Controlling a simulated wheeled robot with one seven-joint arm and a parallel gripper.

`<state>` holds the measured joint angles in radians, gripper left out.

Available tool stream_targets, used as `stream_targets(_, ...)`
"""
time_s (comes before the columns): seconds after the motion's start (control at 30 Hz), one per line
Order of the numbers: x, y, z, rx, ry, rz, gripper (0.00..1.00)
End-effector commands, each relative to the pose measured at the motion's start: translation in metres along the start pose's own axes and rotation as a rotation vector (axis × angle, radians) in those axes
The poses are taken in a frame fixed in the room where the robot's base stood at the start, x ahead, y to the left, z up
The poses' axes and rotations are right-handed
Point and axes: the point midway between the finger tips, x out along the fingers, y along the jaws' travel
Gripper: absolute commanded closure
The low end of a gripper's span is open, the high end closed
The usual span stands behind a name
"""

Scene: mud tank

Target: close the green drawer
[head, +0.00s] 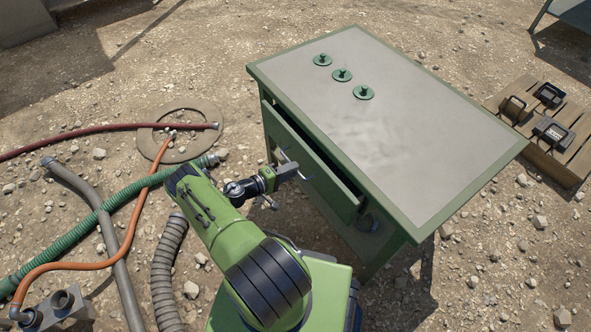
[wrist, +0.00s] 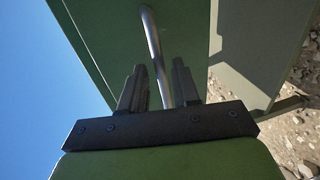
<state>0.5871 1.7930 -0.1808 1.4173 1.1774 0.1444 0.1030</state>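The green drawer (head: 332,192) stands partly pulled out from under the grey top of a green-framed table (head: 400,130), with a dark gap behind its front panel. In the wrist view the green drawer front (wrist: 105,40) fills the upper part, with a metal bar handle (wrist: 153,45) running across it. My gripper (head: 290,172) is at the drawer front, by the handle. In the wrist view its two fingers (wrist: 158,85) are apart, with the bar showing between them. I cannot tell whether either finger touches the bar.
Three green knobs (head: 342,75) stand on the tabletop. A wooden pallet (head: 545,140) with dark devices lies to the right. A green hose (head: 95,220), an orange hose (head: 120,240) and grey pipes lie on the gravel to the left. A round cover (head: 185,150) lies beyond my arm.

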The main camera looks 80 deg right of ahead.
Motion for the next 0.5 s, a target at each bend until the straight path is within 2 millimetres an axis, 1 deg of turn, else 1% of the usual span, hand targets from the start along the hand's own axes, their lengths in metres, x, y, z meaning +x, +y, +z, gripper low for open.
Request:
stream_targets(0.03,0.009,-0.002,0.001,0.002,-0.004,-0.001,0.69)
stream_targets(0.17,0.023,-0.001,0.000,0.000,-0.002,-0.002,0.69)
stream_targets(0.43,0.025,0.000,0.000,-0.001,0.000,-0.001,0.69)
stream_targets(0.47,0.025,0.000,0.000,-0.001,0.000,-0.001,0.72)
stream_targets(0.5,0.025,0.000,0.000,-0.001,0.000,-0.001,0.78)
